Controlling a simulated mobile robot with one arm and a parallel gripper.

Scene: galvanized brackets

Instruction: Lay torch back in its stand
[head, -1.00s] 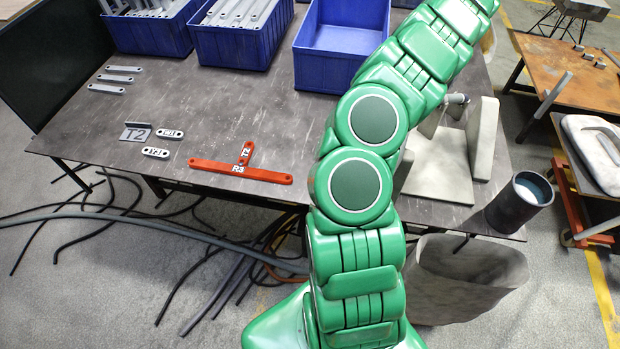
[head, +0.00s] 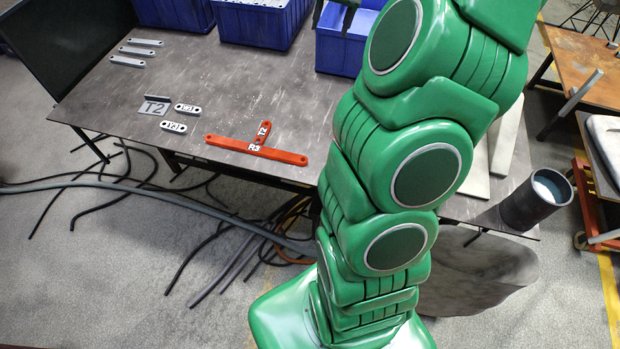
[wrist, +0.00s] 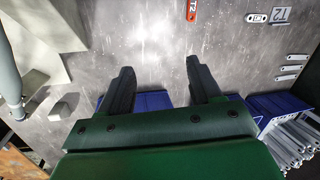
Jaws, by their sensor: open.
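My gripper (wrist: 160,82) is open in the wrist view, with nothing between its two dark fingers. Bare grey tabletop lies beyond the fingertips. Dark finger parts of my gripper (head: 340,14) show at the top edge of the head view, by the blue bin. A pale stand-like piece (wrist: 45,38) is at the upper left of the wrist view. Part of it (head: 506,135) shows at the right in the head view, mostly behind my arm. A grey-green cylinder (wrist: 9,75) is cut off at the wrist view's left edge; I cannot tell if it is the torch.
The table (head: 200,90) carries a red bracket (head: 255,150), a T2 plate (head: 154,106), several small grey links and blue bins (head: 260,22). A dark cup (head: 535,200) is at the right corner. A small grey block (wrist: 64,106) lies left of my gripper.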

